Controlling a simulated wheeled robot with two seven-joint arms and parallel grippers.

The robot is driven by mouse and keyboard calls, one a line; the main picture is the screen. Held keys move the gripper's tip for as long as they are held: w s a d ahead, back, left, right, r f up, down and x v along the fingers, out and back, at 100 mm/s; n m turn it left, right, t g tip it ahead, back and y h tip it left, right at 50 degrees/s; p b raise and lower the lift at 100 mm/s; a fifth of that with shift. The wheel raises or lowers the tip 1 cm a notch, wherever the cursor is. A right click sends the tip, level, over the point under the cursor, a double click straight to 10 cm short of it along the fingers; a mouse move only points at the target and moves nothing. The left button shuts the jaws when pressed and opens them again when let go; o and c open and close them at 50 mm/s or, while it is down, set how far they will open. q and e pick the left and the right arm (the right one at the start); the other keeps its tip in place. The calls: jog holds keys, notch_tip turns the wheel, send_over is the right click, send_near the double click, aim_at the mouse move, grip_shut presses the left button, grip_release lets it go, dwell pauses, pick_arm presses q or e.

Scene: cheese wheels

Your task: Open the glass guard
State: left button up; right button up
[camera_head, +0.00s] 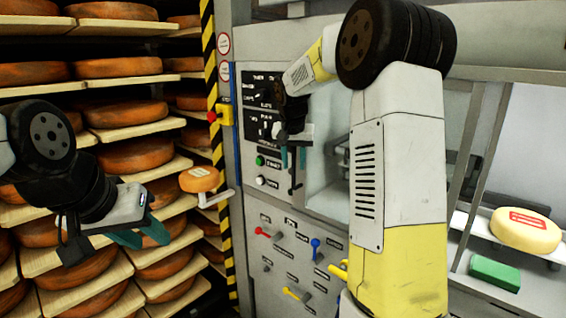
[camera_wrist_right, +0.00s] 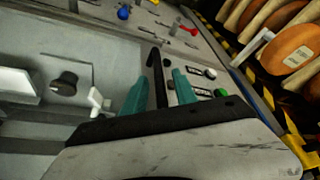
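The glass guard (camera_head: 322,165) is a pale, see-through panel on the machine front, partly hidden behind my right arm; it seems to show as a grey pane in the right wrist view (camera_wrist_right: 95,45). A thin black handle (camera_wrist_right: 156,72) stands at its edge; it also shows in the head view (camera_head: 293,178). My right gripper (camera_head: 293,157) is at this handle, and in the wrist view its teal fingers (camera_wrist_right: 159,92) are apart, with the handle between them. Contact cannot be told. My left gripper (camera_head: 141,234) is open and empty in front of the cheese shelves.
A control panel (camera_head: 262,125) with buttons is beside the handle; coloured levers (camera_head: 290,242) are below. Shelves of cheese wheels (camera_head: 112,68) fill the left. A small cheese (camera_head: 199,179) sits near the striped post (camera_head: 226,245). A yellow cheese (camera_head: 525,231) and green block (camera_head: 495,272) are at right.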

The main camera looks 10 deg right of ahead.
jog(key=shift+c, duration=0.4)
grip_shut()
dwell(1.1)
